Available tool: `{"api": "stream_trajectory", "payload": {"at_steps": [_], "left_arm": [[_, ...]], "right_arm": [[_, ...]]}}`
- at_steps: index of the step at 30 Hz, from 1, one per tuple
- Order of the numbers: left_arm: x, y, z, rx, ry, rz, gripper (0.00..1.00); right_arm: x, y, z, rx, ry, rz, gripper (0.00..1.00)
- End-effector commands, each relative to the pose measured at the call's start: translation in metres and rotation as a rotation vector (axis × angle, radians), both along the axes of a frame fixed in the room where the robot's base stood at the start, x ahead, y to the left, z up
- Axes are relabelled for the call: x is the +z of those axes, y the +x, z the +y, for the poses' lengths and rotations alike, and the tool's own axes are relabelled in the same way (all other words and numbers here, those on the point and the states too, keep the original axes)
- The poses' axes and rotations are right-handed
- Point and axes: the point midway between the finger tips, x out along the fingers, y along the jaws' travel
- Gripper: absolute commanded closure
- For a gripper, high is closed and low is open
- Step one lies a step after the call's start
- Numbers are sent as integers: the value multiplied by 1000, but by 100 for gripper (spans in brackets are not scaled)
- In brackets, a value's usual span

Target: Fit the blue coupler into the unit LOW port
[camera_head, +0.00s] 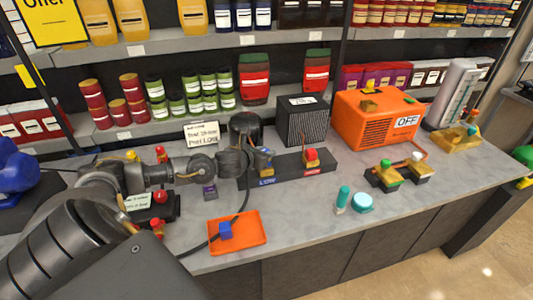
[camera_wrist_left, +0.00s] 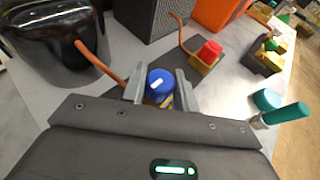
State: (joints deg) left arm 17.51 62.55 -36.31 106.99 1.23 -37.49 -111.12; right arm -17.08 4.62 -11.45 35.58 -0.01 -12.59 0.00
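The black unit block (camera_head: 285,170) lies on the bench with a blue-marked LOW port at its left end and a red-topped HIGH fitting (camera_head: 311,156) further right. A blue-topped brass fitting (camera_head: 264,160) stands upright at the LOW label. My left gripper (camera_head: 251,158) is at this fitting. In the left wrist view the blue top (camera_wrist_left: 160,81) lies between my two fingers (camera_wrist_left: 162,90), very close to both; contact is unclear. I cannot tell whether the blue top is the coupler. My right gripper is not in view.
A black hose runs from near my gripper across the tray. A black ribbed box (camera_head: 302,121) and an orange machine marked OFF (camera_head: 376,119) stand behind the block.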

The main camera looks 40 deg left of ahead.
Motion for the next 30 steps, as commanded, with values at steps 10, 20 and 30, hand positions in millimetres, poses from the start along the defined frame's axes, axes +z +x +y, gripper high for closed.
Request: {"api": "stream_trajectory", "payload": {"at_steps": [10,20,30], "left_arm": [[1,0,0,0,0,0,51],[10,-24,-1,-3,4,2,51],[36,-89,-6,-4,6,3,51]], "right_arm": [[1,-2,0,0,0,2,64],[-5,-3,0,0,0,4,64],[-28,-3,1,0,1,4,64]]}}
